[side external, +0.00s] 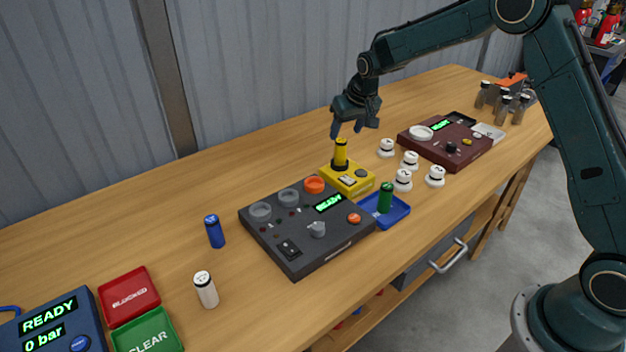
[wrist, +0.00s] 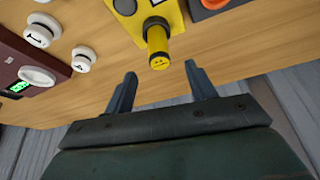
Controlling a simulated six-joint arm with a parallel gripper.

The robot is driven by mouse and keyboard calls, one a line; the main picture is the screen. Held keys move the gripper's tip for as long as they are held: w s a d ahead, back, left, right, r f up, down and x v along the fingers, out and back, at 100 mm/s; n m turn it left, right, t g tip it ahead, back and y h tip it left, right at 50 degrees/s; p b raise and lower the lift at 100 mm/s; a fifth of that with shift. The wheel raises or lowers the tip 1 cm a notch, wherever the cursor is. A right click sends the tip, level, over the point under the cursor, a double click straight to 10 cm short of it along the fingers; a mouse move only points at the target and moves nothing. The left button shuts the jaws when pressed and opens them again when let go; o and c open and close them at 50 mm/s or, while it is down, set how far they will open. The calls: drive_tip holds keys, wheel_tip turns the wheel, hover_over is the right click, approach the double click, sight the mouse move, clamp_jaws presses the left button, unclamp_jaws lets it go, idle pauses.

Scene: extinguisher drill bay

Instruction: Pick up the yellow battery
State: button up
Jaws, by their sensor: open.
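The yellow battery (side external: 341,152) stands upright in a dark socket on a small yellow device (side external: 354,182) on the bench. In the wrist view the battery (wrist: 158,46) shows its marked top end, just beyond my fingertips and roughly between their lines. My gripper (side external: 352,130) is open and empty, just above and slightly right of the battery in the side view. In the wrist view, both fingers of my gripper (wrist: 158,78) are apart with bare bench between them. The battery appears clear of the fingers.
A dark control box (side external: 300,225) stands beside the yellow device. A green battery (side external: 385,197) stands in a blue tray (side external: 400,211). White knobs (side external: 404,180) and a maroon box (side external: 470,152) stand to the right. A blue battery (side external: 214,231) and a white one (side external: 206,290) stand left.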

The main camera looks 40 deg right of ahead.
sight(342, 141)
drive_tip(key=shift+x, duration=0.95)
drive_tip(key=shift+f, duration=0.1)
drive_tip(key=shift+x, duration=2.5)
drive_tip(key=shift+d, duration=0.1)
drive_tip(key=c, duration=1.2)
drive_tip(key=shift+o, duration=0.2)
wheel_tip(342, 141, up, 20)
